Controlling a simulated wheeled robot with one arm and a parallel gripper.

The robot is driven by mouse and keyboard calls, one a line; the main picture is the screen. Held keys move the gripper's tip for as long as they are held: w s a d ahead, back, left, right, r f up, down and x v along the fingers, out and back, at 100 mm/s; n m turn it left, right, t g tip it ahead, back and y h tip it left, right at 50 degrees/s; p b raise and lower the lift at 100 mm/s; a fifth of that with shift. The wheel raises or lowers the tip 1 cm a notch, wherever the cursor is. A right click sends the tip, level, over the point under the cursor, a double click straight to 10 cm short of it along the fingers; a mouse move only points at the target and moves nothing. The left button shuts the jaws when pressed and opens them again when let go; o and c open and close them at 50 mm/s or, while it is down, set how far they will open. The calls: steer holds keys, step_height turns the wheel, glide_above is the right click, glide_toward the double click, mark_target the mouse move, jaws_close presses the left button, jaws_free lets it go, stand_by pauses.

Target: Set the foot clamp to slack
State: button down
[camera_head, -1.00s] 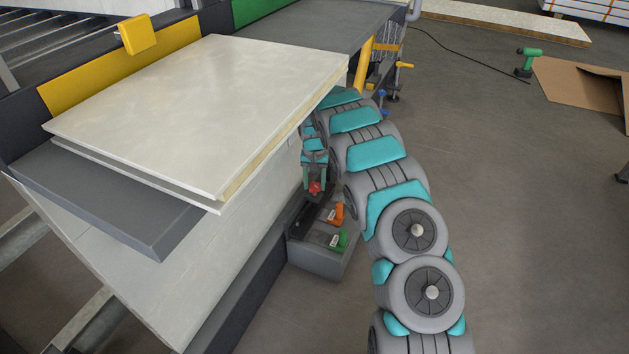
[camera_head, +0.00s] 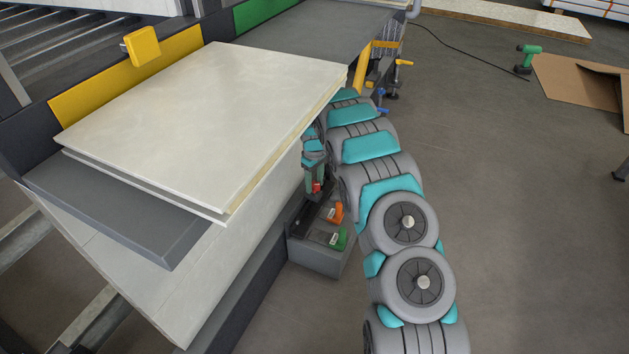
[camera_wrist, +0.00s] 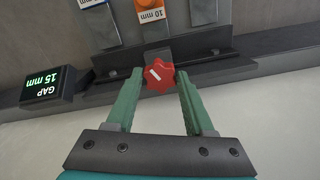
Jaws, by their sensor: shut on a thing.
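The red star-shaped knob (camera_wrist: 158,76) with a white line on its face sits at a dark metal rail. My gripper (camera_wrist: 158,79) is shut on it, one green finger on each side. In the head view the red knob (camera_head: 317,188) shows small between the fingers of my gripper (camera_head: 316,187), beside the panel stack. A black display (camera_wrist: 48,88) reads "GAP 15 mm", upside down in the wrist view. I cannot tell which setting the white line marks.
A dark tray (camera_head: 318,261) below my gripper holds an orange piece (camera_head: 335,213) and a green piece (camera_head: 338,239). Pale panels (camera_head: 200,125) overhang just left of my arm. The floor to the right is open, with a green drill (camera_head: 527,58) farther back.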

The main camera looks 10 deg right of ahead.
steer(key=n+p, duration=0.1)
steer(key=n, duration=0.5)
steer(key=shift+r+n, duration=0.1)
steer(key=shift+n, duration=0.2)
steer(key=n+p, duration=0.1)
steer(key=n, duration=0.3)
steer(key=shift+n, duration=0.4)
steer(key=shift+c, duration=1.4)
jaws_free()
